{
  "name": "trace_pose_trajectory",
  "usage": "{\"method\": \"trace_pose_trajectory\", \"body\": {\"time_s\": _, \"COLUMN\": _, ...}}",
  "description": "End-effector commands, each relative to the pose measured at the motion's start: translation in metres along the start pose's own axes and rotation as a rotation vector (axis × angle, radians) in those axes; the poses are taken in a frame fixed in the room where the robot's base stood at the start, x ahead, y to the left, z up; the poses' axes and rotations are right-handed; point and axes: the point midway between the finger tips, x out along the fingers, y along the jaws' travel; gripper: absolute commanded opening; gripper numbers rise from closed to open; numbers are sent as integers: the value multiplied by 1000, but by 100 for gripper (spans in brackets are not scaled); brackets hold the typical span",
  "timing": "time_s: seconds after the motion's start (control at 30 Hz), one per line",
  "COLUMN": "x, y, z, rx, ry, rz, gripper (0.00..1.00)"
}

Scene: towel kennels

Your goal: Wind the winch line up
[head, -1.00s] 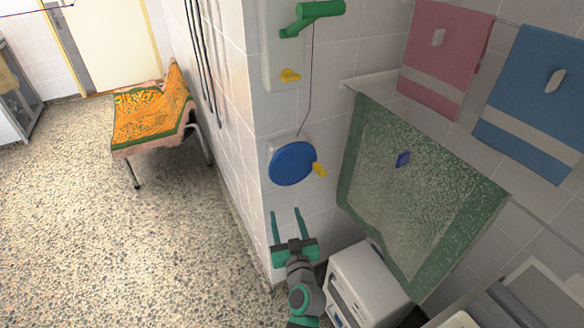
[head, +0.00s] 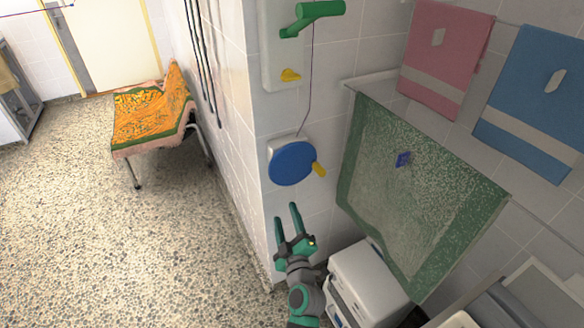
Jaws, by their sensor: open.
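The winch is a round blue disc (head: 292,163) on a pale plate on the narrow wall. A yellow crank knob (head: 319,169) sticks out at its right edge. A thin dark winch line (head: 309,95) runs up from the disc past a green bracket (head: 318,12). My gripper (head: 287,213) is open and empty below the disc, with its teal fingers pointing up toward it. It is apart from the disc and the knob.
A green speckled towel (head: 420,190) hangs to the right, with pink (head: 446,55) and blue (head: 535,100) towels beyond. A white cabinet (head: 368,285) stands below. A yellow cleat (head: 290,75) is on the wall above. A chair with an orange towel (head: 150,110) stands left; floor there is clear.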

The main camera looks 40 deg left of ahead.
Motion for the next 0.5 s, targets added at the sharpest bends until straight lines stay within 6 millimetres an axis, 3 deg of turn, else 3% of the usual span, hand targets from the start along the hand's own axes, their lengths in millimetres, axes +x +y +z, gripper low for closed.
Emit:
{"method": "trace_pose_trajectory", "body": {"time_s": 0.17, "x": 1, "y": 2, "z": 1, "rx": 1, "ry": 0, "rz": 1, "gripper": 50}}
{"method": "trace_pose_trajectory", "body": {"time_s": 0.5, "x": 10, "y": 40, "z": 13, "rx": 2, "ry": 0, "rz": 2, "gripper": 50}}
